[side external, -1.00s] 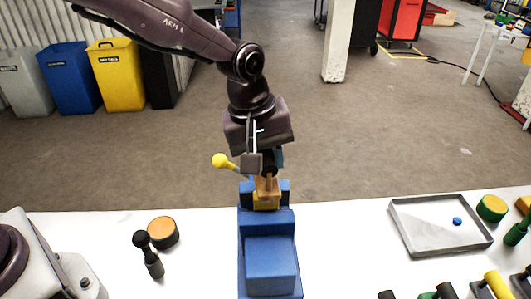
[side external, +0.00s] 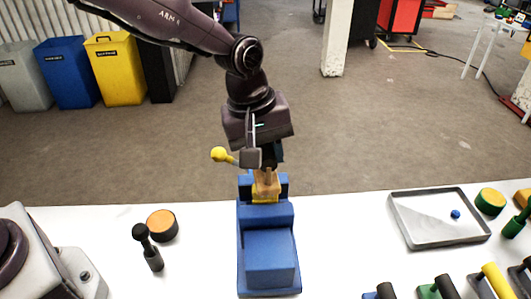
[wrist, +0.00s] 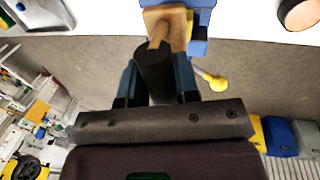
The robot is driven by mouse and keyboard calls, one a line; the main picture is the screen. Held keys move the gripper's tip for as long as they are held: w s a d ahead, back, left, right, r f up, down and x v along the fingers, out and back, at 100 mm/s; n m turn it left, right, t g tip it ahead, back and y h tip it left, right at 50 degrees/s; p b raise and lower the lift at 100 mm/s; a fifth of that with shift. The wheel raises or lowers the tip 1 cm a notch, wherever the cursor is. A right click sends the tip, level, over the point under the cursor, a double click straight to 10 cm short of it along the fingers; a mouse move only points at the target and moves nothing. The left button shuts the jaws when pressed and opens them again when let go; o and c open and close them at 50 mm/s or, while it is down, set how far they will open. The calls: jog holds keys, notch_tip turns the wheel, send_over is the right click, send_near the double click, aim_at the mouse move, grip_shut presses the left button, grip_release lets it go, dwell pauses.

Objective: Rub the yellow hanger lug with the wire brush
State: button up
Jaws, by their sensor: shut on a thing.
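My gripper (wrist: 157,88) is shut on the black handle (wrist: 155,70) of the wire brush, which points down. The brush's tan wooden block (side external: 265,184) is at the blue holder's upper end and also shows in the wrist view (wrist: 176,25). The yellow hanger lug (side external: 265,198) shows just under the block, between the blue sides of the holder (side external: 268,258). Block and lug look close or touching; I cannot tell exact contact. The bristles are hidden.
A yellow ball knob (side external: 218,154) on a short stem sits left of my gripper; its mounting is unclear. A grey tray (side external: 430,235) lies right. Several handled tools line the front right.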

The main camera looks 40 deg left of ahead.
jog(key=shift+w+a+f, duration=0.1)
jog(key=shift+w+a, duration=0.25)
jog(key=shift+a, duration=0.15)
jog(key=shift+w+a, duration=0.15)
jog(key=shift+w+a, duration=0.6)
jog(key=shift+w, duration=0.05)
jog(key=shift+w+a, duration=0.75)
jog(key=shift+s+d, duration=0.8)
